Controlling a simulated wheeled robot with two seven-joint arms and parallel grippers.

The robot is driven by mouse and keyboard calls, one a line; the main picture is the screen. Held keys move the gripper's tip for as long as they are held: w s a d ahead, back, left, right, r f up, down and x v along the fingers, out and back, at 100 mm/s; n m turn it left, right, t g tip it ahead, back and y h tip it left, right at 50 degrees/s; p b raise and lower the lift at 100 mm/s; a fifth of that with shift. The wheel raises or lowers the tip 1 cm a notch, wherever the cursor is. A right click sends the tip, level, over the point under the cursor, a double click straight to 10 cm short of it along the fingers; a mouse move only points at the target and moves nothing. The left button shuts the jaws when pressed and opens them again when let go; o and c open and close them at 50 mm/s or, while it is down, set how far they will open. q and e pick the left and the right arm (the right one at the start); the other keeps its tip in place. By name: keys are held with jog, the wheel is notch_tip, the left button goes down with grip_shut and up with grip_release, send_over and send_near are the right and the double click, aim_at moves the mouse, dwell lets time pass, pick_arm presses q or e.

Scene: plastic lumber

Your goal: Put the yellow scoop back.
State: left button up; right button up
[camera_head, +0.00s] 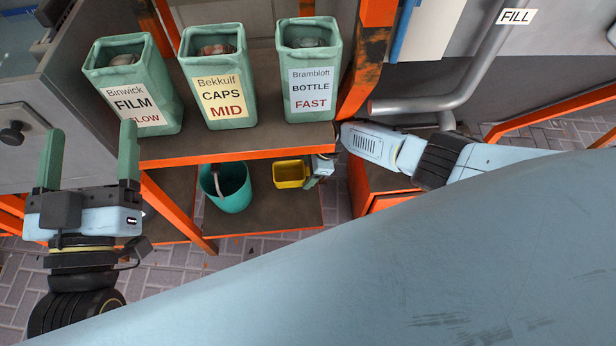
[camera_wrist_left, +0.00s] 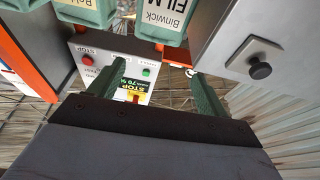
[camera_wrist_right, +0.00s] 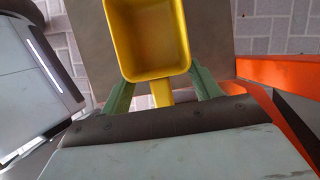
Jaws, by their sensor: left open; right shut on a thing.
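The yellow scoop (camera_head: 291,174) is at the lower shelf, right of the teal bucket, in the head view. My right gripper (camera_head: 322,168) is shut on its handle. In the right wrist view the scoop (camera_wrist_right: 148,40) shows its open, empty bowl, and its handle lies between the green fingers of my right gripper (camera_wrist_right: 162,92). I cannot tell whether the scoop touches the shelf. My left gripper (camera_head: 88,158) is open and empty, left of the shelf unit. It also shows open in the left wrist view (camera_wrist_left: 150,88).
Three green bins labelled FILM (camera_head: 134,104), CAPS (camera_head: 224,97) and BOTTLE (camera_head: 312,92) stand on the upper shelf (camera_head: 270,138). The teal bucket (camera_head: 228,196) stands on the lower shelf (camera_head: 270,218). An orange post (camera_head: 366,60) and grey pipe (camera_head: 430,104) are near my right arm.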

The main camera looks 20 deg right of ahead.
notch_tip(320, 180, down, 2)
jog(key=shift+f+b, duration=0.2)
jog(key=shift+b, duration=0.65)
jog(key=shift+f+b, duration=0.35)
jog(key=shift+f, duration=0.05)
pick_arm(q)
jog(key=s+r+t, duration=0.1)
jog(key=s+r+t+h, duration=0.1)
jog(key=r+t, duration=0.1)
jog(key=s+r+t, duration=0.1)
jog(key=t, duration=0.1)
jog(key=shift+a+r+h, duration=0.2)
jog(key=shift+r+h, duration=0.1)
jog(key=shift+r, duration=0.05)
jog(key=shift+s, duration=0.1)
pick_arm(e)
jog(key=shift+f, duration=0.1)
jog(key=shift+f, duration=0.15)
jog(key=o, duration=1)
jog(key=shift+s, duration=0.1)
pick_arm(q)
jog(key=shift+s, duration=0.1)
pick_arm(e)
jog(key=shift+o, duration=0.2)
pick_arm(q)
jog(key=shift+r, duration=0.1)
